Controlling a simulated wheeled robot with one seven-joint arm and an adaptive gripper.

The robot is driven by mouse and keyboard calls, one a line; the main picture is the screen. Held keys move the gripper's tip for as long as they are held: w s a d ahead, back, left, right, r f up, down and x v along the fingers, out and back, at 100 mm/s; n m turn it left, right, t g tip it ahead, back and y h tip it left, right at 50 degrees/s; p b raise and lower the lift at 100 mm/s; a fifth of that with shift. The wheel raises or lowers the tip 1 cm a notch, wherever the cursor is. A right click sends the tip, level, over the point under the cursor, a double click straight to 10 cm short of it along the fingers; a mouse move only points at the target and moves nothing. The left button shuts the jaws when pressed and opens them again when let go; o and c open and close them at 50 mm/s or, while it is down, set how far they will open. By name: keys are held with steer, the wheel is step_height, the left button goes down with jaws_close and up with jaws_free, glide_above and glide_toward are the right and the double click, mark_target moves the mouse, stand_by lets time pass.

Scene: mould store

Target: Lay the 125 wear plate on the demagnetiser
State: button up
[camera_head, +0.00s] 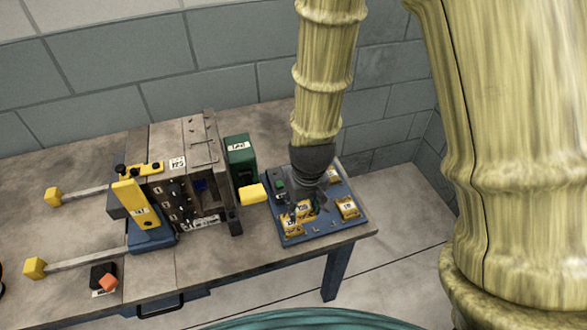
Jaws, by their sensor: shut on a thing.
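My gripper (305,201) reaches down over a blue tray (325,226) at the right end of the bench. It is shut on what looks like a small yellow plate (305,210), partly hidden by the fingers. I cannot tell whether this plate is lifted clear of the tray. Other yellow plates with white labels are on the tray: one at the front left (292,226), one at the right (347,207), and one partly behind my gripper (333,174). The labels are too small to read, so I cannot tell which is the 125. I cannot identify the demagnetiser for sure.
A grey mould block (195,150) with a yellow bar (134,203) stands left of the tray. A green box (240,157) and a yellow block (253,194) are between them. Yellow-ended rods (90,257) stick out left.

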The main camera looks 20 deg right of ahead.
steer(key=shift+w+r, duration=0.1)
steer(key=shift+w, duration=0.2)
steer(key=w+d+p, duration=0.1)
steer(key=w, duration=0.4)
steer(key=w+d+f+p, duration=0.1)
steer(key=w, duration=0.4)
steer(key=w+d+p, duration=0.1)
steer(key=w, duration=0.4)
steer(key=shift+w+d+f, duration=0.1)
steer(key=shift+d+f, duration=0.05)
steer(key=shift+f, duration=0.1)
steer(key=shift+f+p, duration=0.5)
steer(key=shift+f, duration=1.25)
steer(key=shift+f, duration=0.2)
steer(key=o, duration=1.3)
steer(key=shift+o, duration=0.3)
step_height(320, 180, up, 12)
steer(key=s+b, duration=0.2)
steer(key=shift+r, duration=0.15)
